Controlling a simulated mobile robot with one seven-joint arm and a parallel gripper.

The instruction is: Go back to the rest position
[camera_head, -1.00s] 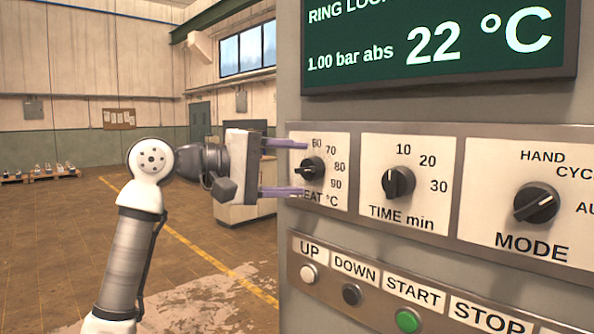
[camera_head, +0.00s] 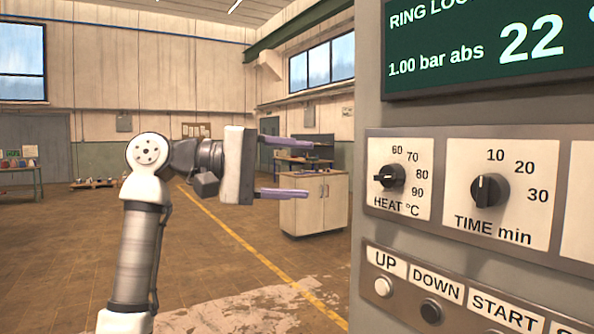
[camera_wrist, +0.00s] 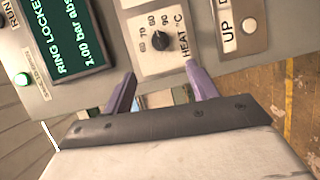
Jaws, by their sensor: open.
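My gripper (camera_head: 285,167) is open and empty, with its two purple fingers apart and pointing right toward the control panel. It hangs in free air to the left of the panel in the head view. The HEAT knob (camera_head: 390,176) is on the panel to the right of the fingertips, apart from them. In the wrist view the HEAT knob (camera_wrist: 161,40) shows beyond and between the purple fingers (camera_wrist: 162,92), and nothing is between them.
The grey control cabinet (camera_head: 368,100) fills the right side, with a green display (camera_head: 480,45), TIME knob (camera_head: 489,190) and UP button (camera_head: 383,287). A pale cupboard (camera_head: 316,205) stands behind my gripper. The floor to the left is open.

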